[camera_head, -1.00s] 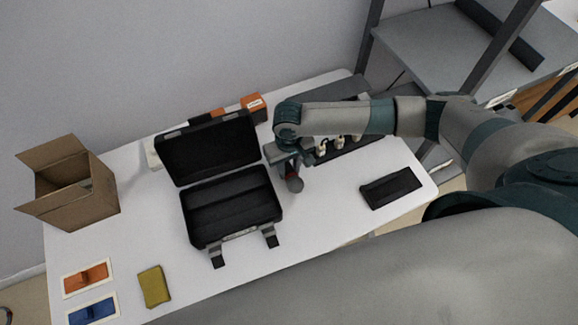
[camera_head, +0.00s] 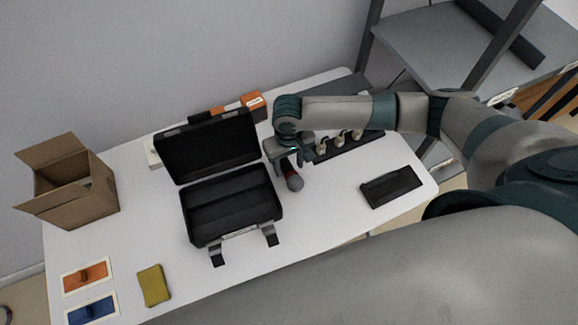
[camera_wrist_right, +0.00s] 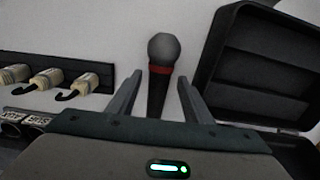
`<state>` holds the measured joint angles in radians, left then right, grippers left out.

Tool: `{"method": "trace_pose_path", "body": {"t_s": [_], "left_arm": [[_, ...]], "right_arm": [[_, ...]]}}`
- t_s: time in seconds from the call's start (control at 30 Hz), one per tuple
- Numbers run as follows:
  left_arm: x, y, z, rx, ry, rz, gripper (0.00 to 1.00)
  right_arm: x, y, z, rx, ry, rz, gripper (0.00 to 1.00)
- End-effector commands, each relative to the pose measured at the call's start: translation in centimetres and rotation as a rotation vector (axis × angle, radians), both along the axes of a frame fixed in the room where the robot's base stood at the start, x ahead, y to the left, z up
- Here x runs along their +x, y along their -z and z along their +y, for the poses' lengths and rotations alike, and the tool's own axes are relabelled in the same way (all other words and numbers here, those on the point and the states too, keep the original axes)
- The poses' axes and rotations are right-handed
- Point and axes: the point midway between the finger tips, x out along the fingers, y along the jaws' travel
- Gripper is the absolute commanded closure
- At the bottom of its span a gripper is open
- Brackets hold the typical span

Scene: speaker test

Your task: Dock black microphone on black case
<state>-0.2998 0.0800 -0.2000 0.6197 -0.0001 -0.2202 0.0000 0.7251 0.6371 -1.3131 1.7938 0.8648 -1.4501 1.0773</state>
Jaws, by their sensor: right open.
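The black microphone (camera_head: 294,181) has a grey head and a red ring and lies on the white table just right of the open case. It also shows in the right wrist view (camera_wrist_right: 160,72), its handle between my two fingers. The black case (camera_head: 232,206) stands open with its lid raised at the back and its inside empty. My right gripper (camera_head: 287,168) is open over the microphone's handle, with gaps on both sides in the right wrist view (camera_wrist_right: 158,95). The handle's far end is hidden by the gripper. My left gripper is not in view.
A cardboard box (camera_head: 85,195) stands at the left. A black strip with several cable plugs (camera_head: 340,137) lies behind my right gripper. A black flat pouch (camera_head: 391,186) lies at the right. A yellow cloth (camera_head: 153,286) and orange and blue pieces (camera_head: 87,277) lie at front left.

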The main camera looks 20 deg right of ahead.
Motion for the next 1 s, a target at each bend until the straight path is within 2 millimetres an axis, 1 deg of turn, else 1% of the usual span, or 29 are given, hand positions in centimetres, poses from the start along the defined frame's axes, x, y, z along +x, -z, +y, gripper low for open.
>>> {"method": "trace_pose_path", "body": {"t_s": [0.17, 0.4, 0.5, 0.6, 0.77, 1.0], "left_arm": [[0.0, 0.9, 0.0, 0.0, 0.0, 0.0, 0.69], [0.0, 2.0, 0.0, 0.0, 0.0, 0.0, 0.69], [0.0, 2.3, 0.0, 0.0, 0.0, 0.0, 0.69], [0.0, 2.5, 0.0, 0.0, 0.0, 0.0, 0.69], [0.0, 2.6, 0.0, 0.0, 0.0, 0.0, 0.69], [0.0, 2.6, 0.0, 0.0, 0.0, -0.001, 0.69]], "right_arm": [[0.1, -2.5, 0.0, 0.001, -0.002, -0.003, 0.54], [0.1, -6.8, 0.0, 0.002, -0.002, -0.004, 0.54], [0.1, -8.4, 0.0, 0.0, -0.001, -0.004, 0.54], [0.1, -9.5, 0.0, 0.001, 0.0, -0.002, 0.54], [0.0, -10.5, 0.0, 0.0, -0.001, -0.001, 0.54], [0.0, -10.6, 0.0, 0.0, 0.0, 0.0, 0.54]]}}
